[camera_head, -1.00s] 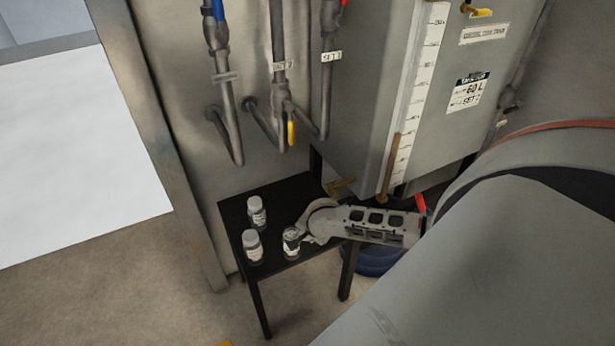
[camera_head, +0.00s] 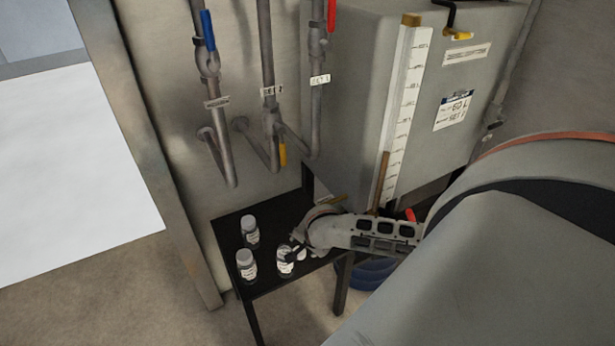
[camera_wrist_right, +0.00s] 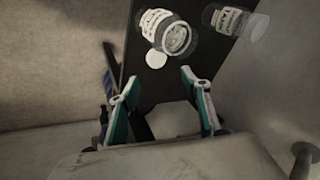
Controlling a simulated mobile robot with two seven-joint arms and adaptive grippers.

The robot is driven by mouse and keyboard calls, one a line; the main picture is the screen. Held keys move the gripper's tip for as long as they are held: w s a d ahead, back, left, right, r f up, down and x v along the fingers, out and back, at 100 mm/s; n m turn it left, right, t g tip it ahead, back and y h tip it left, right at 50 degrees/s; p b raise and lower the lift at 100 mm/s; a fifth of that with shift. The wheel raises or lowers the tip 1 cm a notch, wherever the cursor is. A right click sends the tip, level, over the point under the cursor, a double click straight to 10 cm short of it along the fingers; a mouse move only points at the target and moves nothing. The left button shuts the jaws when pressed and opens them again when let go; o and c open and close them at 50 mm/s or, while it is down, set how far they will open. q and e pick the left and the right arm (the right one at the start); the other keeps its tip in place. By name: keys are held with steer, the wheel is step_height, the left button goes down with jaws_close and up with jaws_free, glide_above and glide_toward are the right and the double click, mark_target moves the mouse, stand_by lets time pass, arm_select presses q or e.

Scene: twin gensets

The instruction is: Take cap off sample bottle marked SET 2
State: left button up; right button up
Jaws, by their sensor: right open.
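A front-right bottle (camera_head: 285,264) stands on a small black table (camera_head: 232,222). In the right wrist view this bottle (camera_wrist_right: 158,22) shows an open mouth with no cap on it. A white round cap (camera_head: 301,254) lies beside it on the table; it also shows in the wrist view (camera_wrist_right: 155,59). Two other bottles, one behind (camera_head: 250,231) and one front left (camera_head: 246,265), wear pale caps. My left gripper is out of view.
A grey tank (camera_head: 350,90) with a white level scale stands behind the table on the right. Pipes with blue, red and yellow valve handles run down the wall (camera_head: 240,150). Floor is clear at front left.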

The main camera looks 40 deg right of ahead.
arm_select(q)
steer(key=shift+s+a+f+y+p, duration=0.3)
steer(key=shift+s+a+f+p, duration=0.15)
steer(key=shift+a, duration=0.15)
arm_select(e)
steer(key=s+a+f+n+t+y, duration=0.1)
steer(key=s+a+n+t+y, duration=0.1)
steer(key=s+a+n, duration=0.5)
steer(key=s+a+f+n+t+y, duration=0.2)
steer(key=s+a+n, duration=0.5)
steer(key=a+n, duration=0.5)
steer(key=shift+a+t, duration=0.3)
steer(key=shift+t, duration=0.4)
